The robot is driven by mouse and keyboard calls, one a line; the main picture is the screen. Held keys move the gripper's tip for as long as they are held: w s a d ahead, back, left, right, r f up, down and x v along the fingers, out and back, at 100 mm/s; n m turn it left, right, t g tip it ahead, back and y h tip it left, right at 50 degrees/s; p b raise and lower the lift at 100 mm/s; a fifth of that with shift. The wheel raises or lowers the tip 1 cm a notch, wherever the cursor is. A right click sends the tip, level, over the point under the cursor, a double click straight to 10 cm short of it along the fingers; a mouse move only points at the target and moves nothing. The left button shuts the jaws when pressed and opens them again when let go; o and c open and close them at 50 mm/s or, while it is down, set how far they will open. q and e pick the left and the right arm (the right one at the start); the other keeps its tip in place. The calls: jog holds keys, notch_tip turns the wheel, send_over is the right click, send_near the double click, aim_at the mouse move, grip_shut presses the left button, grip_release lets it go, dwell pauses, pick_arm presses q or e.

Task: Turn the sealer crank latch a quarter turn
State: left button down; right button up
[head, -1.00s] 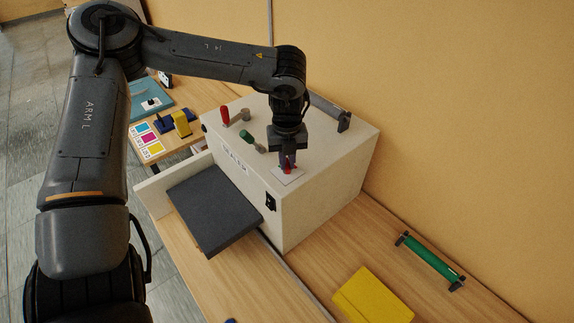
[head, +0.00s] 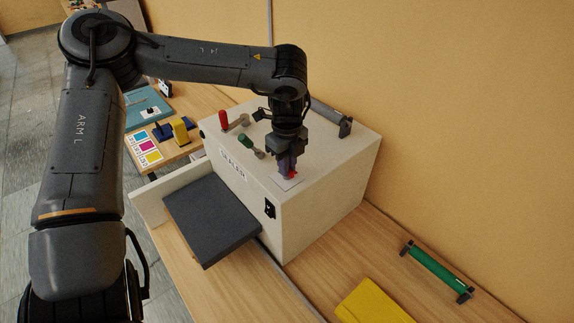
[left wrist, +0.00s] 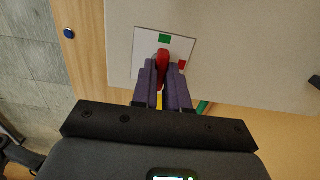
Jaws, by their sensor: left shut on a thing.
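The sealer (head: 315,220) is a cream box with a white plate (head: 283,186) on its top. The red crank latch (left wrist: 162,64) lies on this plate in the left wrist view. My left gripper (head: 288,172) points down over the plate. Its two fingers, also seen in the left wrist view (left wrist: 164,84), are shut on the latch and hide part of it. The plate (left wrist: 144,50) bears a green mark (left wrist: 165,38) and a red mark (left wrist: 182,64). The latch's free end points toward the green mark. My right gripper is not in view.
Red-handled (head: 223,119) and green-handled (head: 245,141) levers stand on the sealer top, left of my gripper. A grey bar (head: 328,115) lies behind. A dark tray (head: 210,220) sits in front. A green roller (head: 436,270) and yellow block (head: 372,302) lie on the table at right.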

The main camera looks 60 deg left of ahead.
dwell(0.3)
pick_arm(q)
jog(key=c, duration=1.1)
grip_release()
jog(key=shift+c, duration=0.2)
notch_tip(320, 180, up, 11)
jog(key=shift+f, duration=0.1)
jog(key=shift+s, duration=0.15)
